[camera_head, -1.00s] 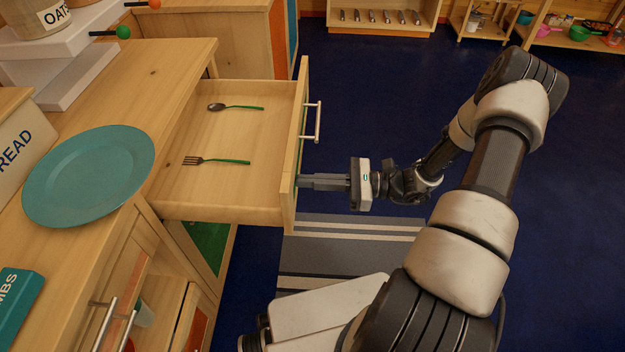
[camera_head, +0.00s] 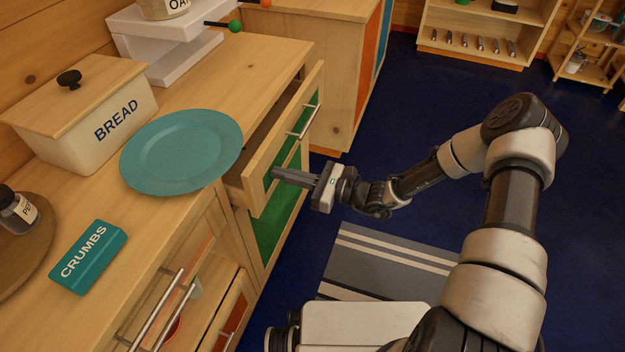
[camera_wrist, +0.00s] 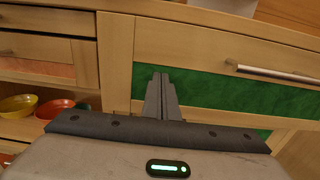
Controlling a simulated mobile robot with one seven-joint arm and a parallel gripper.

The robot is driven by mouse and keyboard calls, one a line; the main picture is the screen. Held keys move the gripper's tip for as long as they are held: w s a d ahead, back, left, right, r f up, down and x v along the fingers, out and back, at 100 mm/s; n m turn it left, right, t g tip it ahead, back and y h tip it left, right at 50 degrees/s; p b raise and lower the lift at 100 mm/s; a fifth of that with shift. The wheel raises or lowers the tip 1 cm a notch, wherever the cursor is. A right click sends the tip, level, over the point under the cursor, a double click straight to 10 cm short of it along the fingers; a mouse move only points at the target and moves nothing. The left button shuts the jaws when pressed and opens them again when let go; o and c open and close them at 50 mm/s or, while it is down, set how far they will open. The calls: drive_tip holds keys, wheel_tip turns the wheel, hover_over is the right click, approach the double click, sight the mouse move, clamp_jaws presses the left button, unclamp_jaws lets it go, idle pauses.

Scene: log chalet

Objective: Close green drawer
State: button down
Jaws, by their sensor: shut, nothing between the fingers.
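The green drawer (camera_head: 257,184) has a wooden frame, a green front panel and a silver bar handle (camera_head: 304,122). In the head view it stands only a little way out of the counter, with a narrow dark gap behind its front; its contents are hidden. The wrist view shows the green panel (camera_wrist: 212,90) and the handle (camera_wrist: 275,74) at the right. My gripper (camera_head: 277,173) is shut and empty, its fingertips at the drawer front, below and left of the handle. It also shows in the wrist view (camera_wrist: 161,78), pointing at the panel; contact there looks likely but is not certain.
Another drawer (camera_head: 226,310) with a bar handle is below left. A striped rug (camera_head: 375,265) lies on the open blue floor.

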drive_tip(key=x, duration=0.7)
drive_tip(key=shift+a, duration=0.2)
drive_tip(key=shift+w+a+r, duration=0.1)
drive_tip(key=shift+r, duration=0.1)
drive_tip(key=p+v, duration=0.2)
drive_tip(key=v, duration=1.2)
drive_tip(key=shift+d, duration=0.2)
